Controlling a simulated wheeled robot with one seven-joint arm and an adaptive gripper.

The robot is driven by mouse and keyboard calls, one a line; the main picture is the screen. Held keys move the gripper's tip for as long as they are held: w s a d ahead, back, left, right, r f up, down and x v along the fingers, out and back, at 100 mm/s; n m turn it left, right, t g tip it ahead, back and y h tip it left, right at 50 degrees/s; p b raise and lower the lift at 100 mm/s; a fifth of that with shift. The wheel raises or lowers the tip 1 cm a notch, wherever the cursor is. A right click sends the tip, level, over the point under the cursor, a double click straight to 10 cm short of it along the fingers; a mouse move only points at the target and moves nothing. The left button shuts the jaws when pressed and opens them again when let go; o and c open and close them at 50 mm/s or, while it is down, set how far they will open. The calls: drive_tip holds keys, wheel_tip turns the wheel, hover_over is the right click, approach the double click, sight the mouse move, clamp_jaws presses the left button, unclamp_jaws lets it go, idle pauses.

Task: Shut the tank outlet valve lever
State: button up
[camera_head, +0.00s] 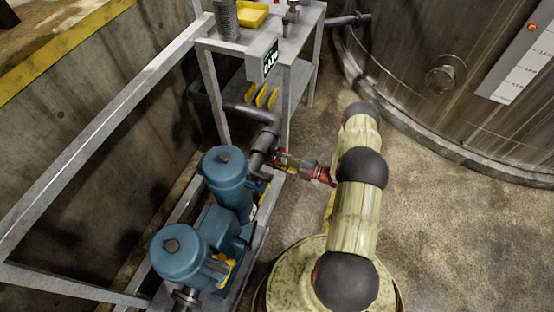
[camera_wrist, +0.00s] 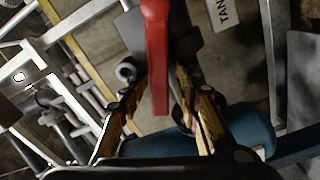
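The red valve lever (camera_wrist: 157,55) runs down the upper middle of the wrist view, between the two fingers of my gripper (camera_wrist: 160,84). The fingers stand apart on either side of the lever, and a narrow gap seems to show on each side. The lever's far end runs out at the top of the picture. A dark pipe or valve body lies behind it. A white label (camera_wrist: 223,12) reading "TAN" is partly cut off. In the head view my gripper (camera_head: 296,163) reaches left to the grey pipe (camera_head: 262,150); the lever is hardly distinguishable there.
Blue pumps (camera_head: 226,180) stand on a metal frame left of my arm. A metal table (camera_head: 303,60) with a yellow tray (camera_head: 251,14) is behind. A large steel tank (camera_head: 420,50) stands at the back right. The floor at right is clear.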

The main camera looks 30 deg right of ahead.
drive_tip(key=shift+d, duration=0.1)
drive_tip(key=v, duration=0.8)
drive_tip(key=shift+c, duration=0.4)
